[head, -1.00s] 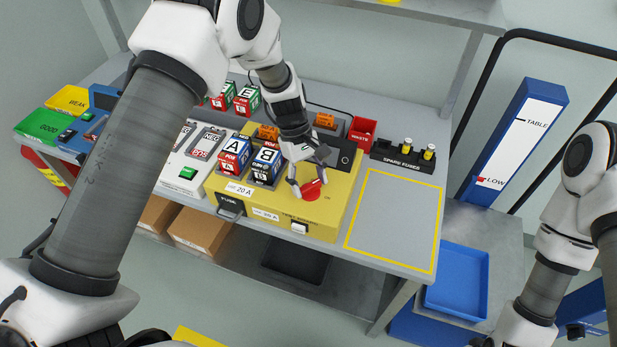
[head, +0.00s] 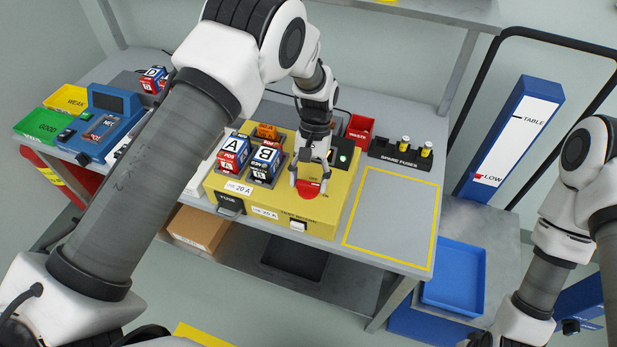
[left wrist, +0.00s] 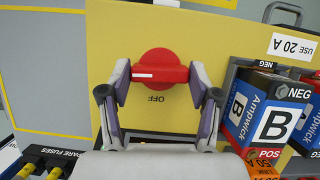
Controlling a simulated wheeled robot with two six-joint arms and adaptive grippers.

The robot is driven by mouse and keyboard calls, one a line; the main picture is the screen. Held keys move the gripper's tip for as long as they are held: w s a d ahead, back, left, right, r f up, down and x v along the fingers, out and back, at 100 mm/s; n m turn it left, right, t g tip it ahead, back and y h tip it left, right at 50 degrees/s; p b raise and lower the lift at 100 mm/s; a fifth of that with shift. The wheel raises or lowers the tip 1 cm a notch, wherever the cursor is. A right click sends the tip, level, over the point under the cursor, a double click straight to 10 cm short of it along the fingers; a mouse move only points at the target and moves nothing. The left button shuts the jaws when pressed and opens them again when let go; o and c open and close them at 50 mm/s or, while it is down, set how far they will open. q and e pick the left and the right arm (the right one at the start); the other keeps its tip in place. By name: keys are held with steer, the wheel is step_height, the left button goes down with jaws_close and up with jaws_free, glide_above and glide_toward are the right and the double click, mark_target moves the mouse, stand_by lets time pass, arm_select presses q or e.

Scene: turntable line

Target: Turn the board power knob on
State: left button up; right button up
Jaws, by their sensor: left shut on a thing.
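The red power knob (head: 308,189) sits on the yellow test board (head: 343,190). My left gripper (head: 309,180) reaches down over the board and is shut on the knob. In the left wrist view the knob (left wrist: 160,72) lies between the two fingertips, one at each end. Its white pointer line lies sideways, pointing left in that view. The word OFF (left wrist: 157,99) shows upside down beside the knob. My right gripper is out of view.
Battery A (head: 233,153) and battery B (head: 265,162) stand on the board left of the gripper. A red waste bin (head: 360,130) and the spare fuses rack (head: 393,152) are behind. The yellow-outlined area (head: 392,215) on the right is empty.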

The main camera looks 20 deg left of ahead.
arm_select(q)
steer(key=shift+m, duration=0.6)
steer(key=o, duration=1.1)
steer(key=shift+o, duration=0.2)
steer(key=shift+r, duration=0.1)
steer(key=v, duration=1.1)
steer(key=shift+w+d+r, duration=0.2)
steer(key=shift+d+r, duration=0.05)
steer(key=shift+r, duration=0.1)
